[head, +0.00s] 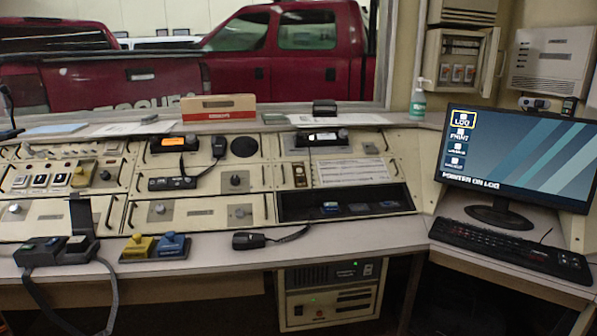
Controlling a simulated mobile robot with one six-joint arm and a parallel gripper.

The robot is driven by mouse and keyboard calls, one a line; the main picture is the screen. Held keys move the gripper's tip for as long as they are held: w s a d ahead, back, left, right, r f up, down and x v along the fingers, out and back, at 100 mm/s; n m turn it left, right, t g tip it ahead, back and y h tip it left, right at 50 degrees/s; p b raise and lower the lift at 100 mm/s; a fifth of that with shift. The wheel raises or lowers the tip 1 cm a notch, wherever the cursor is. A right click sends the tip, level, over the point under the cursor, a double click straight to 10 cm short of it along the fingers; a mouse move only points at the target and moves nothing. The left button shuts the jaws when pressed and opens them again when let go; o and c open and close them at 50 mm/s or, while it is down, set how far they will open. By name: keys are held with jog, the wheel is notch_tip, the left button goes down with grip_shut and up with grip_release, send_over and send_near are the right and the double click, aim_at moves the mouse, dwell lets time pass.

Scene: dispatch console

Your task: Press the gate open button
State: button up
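I cannot pick out a button labelled gate open, as the labels are too small to read. A box with a yellow control (139,246) and a blue control (171,244) stands on the front desk edge. Left of it is a dark control box (42,257) with small buttons on top. The sloped console at left carries several white and dark push buttons (40,181) and an orange one (83,175). A dark recessed panel (345,203) right of centre holds a few small blue or dark items. My gripper is not in view.
A handheld microphone (249,240) lies on the front desk. A monitor (515,160) and keyboard (511,250) stand at right. A rack unit (330,295) sits below the desk. The desk (385,238) is clear right of the microphone. A cable hangs at the left front.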

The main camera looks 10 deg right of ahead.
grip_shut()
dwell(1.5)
